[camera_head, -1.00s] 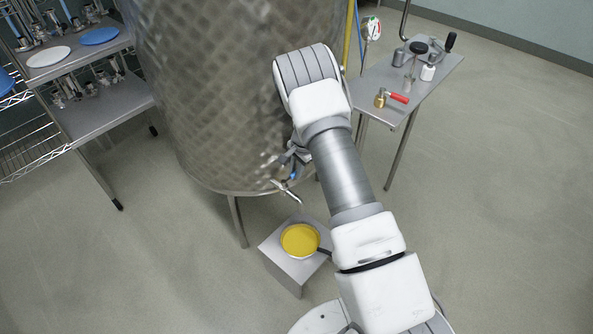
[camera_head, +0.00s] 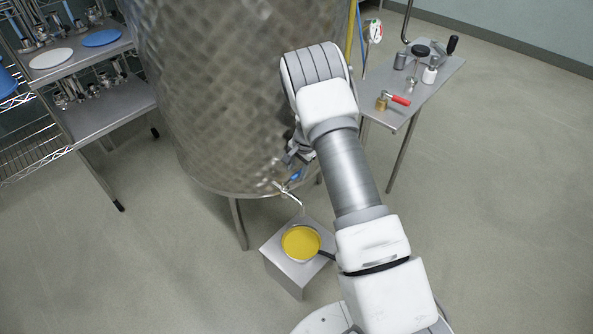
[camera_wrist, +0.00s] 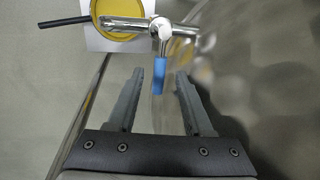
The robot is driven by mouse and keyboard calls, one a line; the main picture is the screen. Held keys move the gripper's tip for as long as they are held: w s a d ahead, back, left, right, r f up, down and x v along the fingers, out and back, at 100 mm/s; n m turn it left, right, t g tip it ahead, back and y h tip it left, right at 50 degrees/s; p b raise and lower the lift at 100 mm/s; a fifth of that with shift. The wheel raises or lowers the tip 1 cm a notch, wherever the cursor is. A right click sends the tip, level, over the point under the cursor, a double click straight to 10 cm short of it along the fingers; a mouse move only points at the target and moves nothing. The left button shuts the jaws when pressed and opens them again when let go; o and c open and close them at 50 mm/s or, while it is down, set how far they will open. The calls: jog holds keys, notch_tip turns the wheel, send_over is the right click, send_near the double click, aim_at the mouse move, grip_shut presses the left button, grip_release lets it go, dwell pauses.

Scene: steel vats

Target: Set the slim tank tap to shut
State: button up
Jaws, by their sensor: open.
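The tap (camera_head: 288,188) sticks out low on the front of the quilted steel tank (camera_head: 215,90), with its spout over a pan of yellow liquid (camera_head: 300,242). In the wrist view the tap's body (camera_wrist: 160,28) is bright steel, and its blue lever (camera_wrist: 160,75) points towards my gripper, crosswise to the pipe. My gripper (camera_wrist: 160,76) is open, one finger on each side of the lever's end. I see gaps on both sides; depth is hard to judge. In the head view my gripper (camera_head: 292,158) is partly hidden by my wrist.
The pan stands on a steel block (camera_head: 290,270), its dark handle pointing right. A steel side table (camera_head: 425,95) with loose fittings and a red-handled valve (camera_head: 398,99) stands to the right. A shelf rack (camera_head: 105,118) stands left.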

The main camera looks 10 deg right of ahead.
notch_tip(320, 180, up, 16)
jog(key=s+d+p, duration=0.2)
jog(key=p, duration=0.2)
jog(key=shift+s, duration=0.25)
jog(key=s+a+r+n+t, duration=0.1)
jog(key=s+r+n, duration=0.2)
jog(key=s+r, duration=0.6)
jog(key=s+a+r+n+t, duration=0.15)
jog(key=s+r, duration=0.35)
jog(key=r, duration=0.8)
jog(key=s+r+n+t+h, duration=0.1)
jog(key=s+r+n, duration=0.2)
jog(key=s, duration=0.7)
jog(key=s+r+n+t+h, duration=0.1)
jog(key=s+r+n, duration=0.2)
jog(key=s, duration=0.7)
notch_tip(320, 180, up, 16)
jog(key=p, duration=1.7)
jog(key=shift+r+g+y, duration=0.15)
jog(key=shift+g+y, duration=0.15)
jog(key=shift+g, duration=0.05)
